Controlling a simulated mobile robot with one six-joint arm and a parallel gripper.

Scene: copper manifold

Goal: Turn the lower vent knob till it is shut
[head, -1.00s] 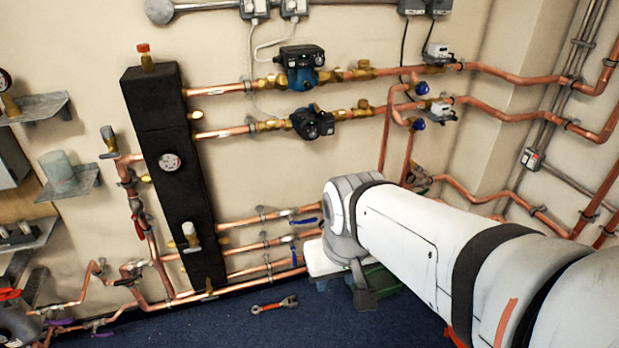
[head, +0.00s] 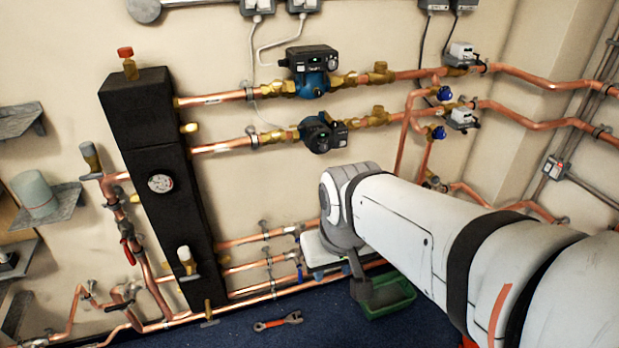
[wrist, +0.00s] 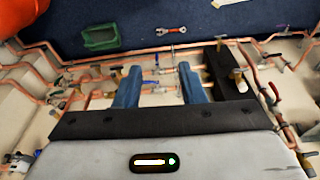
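The frames do not make clear which fitting is the lower vent knob. In the head view, two blue round knobs sit one above the other on the copper pipes, the upper blue knob (head: 445,93) and the lower blue knob (head: 439,132). A pale-capped brass fitting (head: 187,260) sticks out low on the black manifold (head: 165,215), below its gauge (head: 160,183). A red-capped fitting (head: 127,62) stands on top. My gripper (wrist: 158,70) shows two blue fingers spread apart with nothing held, away from the pipes. Its fingers are not distinguishable in the head view.
A green crate (head: 388,303) and a red-handled wrench (head: 278,321) are on the blue floor (head: 245,338). Two pumps, the upper pump (head: 310,72) and the lower pump (head: 322,132), project from the wall. Copper pipes run low across it. Grey shelves (head: 62,202) jut out at left.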

